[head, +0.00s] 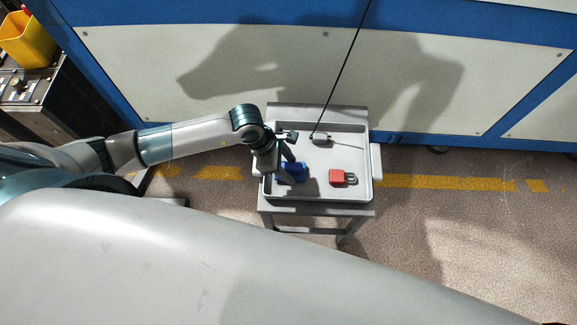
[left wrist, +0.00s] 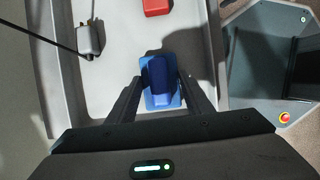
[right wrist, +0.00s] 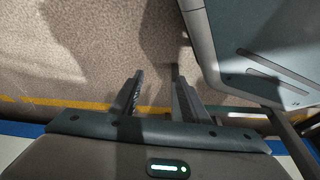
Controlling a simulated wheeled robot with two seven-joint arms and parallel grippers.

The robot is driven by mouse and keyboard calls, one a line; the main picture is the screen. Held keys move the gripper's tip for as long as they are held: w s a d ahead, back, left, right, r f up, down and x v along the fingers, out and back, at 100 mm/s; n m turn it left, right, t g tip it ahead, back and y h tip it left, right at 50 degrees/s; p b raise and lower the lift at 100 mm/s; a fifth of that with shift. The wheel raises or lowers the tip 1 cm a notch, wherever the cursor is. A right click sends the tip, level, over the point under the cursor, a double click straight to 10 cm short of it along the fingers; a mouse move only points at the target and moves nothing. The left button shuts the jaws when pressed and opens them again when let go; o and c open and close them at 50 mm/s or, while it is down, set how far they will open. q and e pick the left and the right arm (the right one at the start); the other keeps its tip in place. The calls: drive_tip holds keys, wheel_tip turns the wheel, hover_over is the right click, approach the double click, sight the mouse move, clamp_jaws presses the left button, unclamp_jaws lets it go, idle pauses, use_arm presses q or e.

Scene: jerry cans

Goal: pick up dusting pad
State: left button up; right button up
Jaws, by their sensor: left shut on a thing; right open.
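The dusting pad (head: 296,171) appears as a blue block with a lighter blue base, at the left of a light grey tray (head: 323,194). In the left wrist view the pad (left wrist: 160,75) sits between the two dark fingers of my left gripper (left wrist: 161,95), which is shut on it. In the head view my left gripper (head: 287,172) reaches down over the tray and partly hides the pad. Whether the pad is clear of the tray is hard to tell. My right gripper (right wrist: 155,88) is open and empty over bare floor; it is out of the head view.
A red padlock (head: 337,177) lies right of the pad. A grey plug (head: 321,138) with a black cable lies at the back of the tray. The tray stands on a small grey table (head: 273,212) before a blue and white cabinet (head: 270,70).

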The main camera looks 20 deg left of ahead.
sight(293, 165)
use_arm(q)
drive_tip(key=shift+r, duration=0.45)
wheel_tip(293, 165, up, 3)
drive_tip(key=shift+w+f, duration=0.1)
drive_tip(key=shift+f, duration=0.05)
drive_tip(key=s+d+r, duration=0.1)
drive_tip(key=s+r, duration=0.2)
drive_tip(key=s, duration=0.2)
drive_tip(key=s+d+r+b, duration=0.1)
drive_tip(key=s+d+r, duration=0.1)
drive_tip(key=s, duration=0.4)
drive_tip(key=shift+s+d+r, duration=0.15)
drive_tip(key=shift+d+r, duration=0.05)
drive_tip(key=shift+r, duration=0.7)
use_arm(e)
drive_tip(key=shift+s+d+f+g, duration=0.1)
drive_tip(key=shift+s+d+g, duration=0.15)
drive_tip(key=shift+s, duration=0.2)
drive_tip(key=shift+s+d+f+g, duration=0.15)
drive_tip(key=shift+s+g, duration=0.1)
drive_tip(key=shift+s, duration=0.15)
drive_tip(key=shift+w+r, duration=0.15)
drive_tip(key=shift+w, duration=0.05)
use_arm(q)
drive_tip(key=o, duration=0.4)
drive_tip(key=c, duration=0.3)
use_arm(e)
drive_tip(key=shift+w, duration=0.45)
